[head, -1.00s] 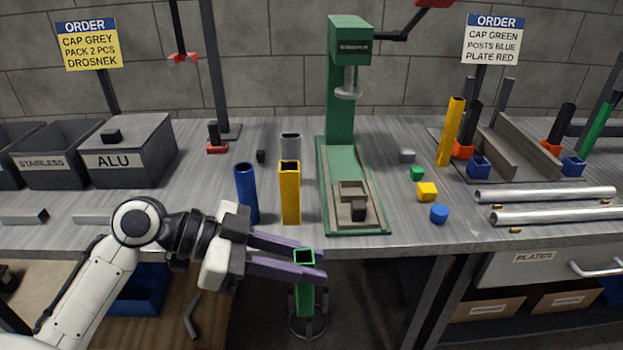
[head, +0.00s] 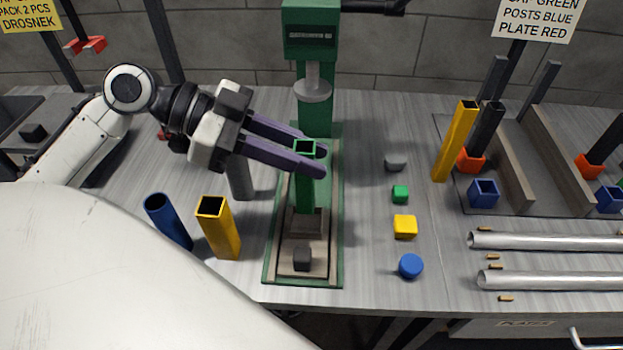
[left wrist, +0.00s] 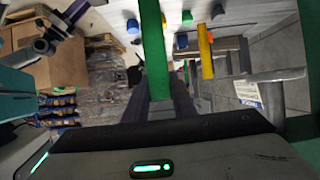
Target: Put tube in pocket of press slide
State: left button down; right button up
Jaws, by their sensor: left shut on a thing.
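My left gripper (head: 318,160) is shut on the upper part of a green square tube (head: 305,192) and holds it upright over the press slide (head: 287,266). The tube's lower end is at the slide's brown pocket (head: 308,222) in the head view. I cannot tell whether it is inside the pocket or just above it. A dark block (head: 303,258) sits on the front of the slide. The green press (head: 311,35) stands behind, its ram above and behind the tube. The left wrist view shows the green tube (left wrist: 155,50) running up from the gripper. My right gripper is not in view.
A blue tube (head: 168,222), a yellow tube (head: 218,228) and a grey tube (head: 240,178) stand left of the press. Small grey, green (head: 400,194), yellow (head: 405,227) and blue (head: 410,266) caps lie to its right. Silver pipes (head: 545,281) lie farther right.

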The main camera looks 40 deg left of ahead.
pick_arm(q)
jog(key=shift+f, duration=2.8)
jog(key=shift+w, duration=0.1)
jog(key=shift+f+b, duration=0.2)
jog(key=shift+b, duration=0.15)
jog(key=c, duration=1.5)
grip_release()
jog(key=v, duration=1.2)
jog(key=shift+r, duration=0.25)
